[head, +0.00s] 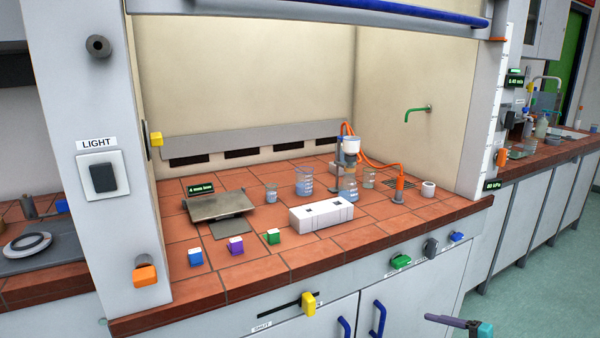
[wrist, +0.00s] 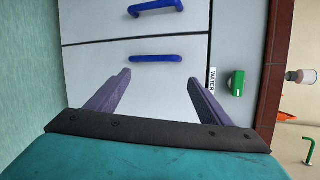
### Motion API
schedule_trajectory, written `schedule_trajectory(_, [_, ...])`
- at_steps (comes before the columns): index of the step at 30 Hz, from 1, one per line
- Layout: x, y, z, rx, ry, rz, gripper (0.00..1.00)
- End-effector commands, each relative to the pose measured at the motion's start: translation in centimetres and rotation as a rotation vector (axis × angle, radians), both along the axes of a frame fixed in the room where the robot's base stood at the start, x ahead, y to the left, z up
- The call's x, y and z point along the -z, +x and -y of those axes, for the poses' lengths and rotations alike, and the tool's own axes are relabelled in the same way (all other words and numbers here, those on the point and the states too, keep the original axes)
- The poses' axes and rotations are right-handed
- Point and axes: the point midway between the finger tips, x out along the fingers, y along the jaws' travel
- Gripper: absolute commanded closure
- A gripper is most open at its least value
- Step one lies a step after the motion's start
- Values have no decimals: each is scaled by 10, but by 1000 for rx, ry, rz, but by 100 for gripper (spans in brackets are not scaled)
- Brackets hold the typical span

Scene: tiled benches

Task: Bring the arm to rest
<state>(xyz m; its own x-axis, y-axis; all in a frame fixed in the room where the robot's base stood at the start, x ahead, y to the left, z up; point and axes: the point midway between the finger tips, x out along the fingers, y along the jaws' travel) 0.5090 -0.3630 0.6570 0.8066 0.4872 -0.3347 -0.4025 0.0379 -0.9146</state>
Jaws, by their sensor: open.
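My gripper (wrist: 159,80) is open and empty in the wrist view, its two purple fingers spread apart. Behind the fingers are pale cabinet doors (wrist: 95,65) with two blue handles (wrist: 158,58), and nothing is between the fingers. In the head view my gripper (head: 436,319) shows only partly at the bottom right edge, in front of the fume hood's lower cabinet and over the floor. The rest of my arm is out of the picture there.
The tiled bench (head: 245,270) holds glassware, a white rack (head: 321,216) and a metal plate (head: 217,206). Knobs stick out along the front, including a green one marked WATER (wrist: 237,84) and a yellow handle (head: 308,303). Green floor (head: 540,290) is open at right.

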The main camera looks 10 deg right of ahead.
Motion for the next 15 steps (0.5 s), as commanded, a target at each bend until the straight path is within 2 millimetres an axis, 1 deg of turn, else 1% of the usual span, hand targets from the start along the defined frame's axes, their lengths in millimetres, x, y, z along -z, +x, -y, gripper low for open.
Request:
schedule_trajectory(1, [9,6,-17,-31,-3,-32,27])
schedule_trajectory(7, [54,19,-76,-145,-34,-158,27])
schedule_trajectory(10, [75,20,-106,-205,-56,-221,27])
schedule_trajectory(15, [109,17,-154,-311,-102,-320,27])
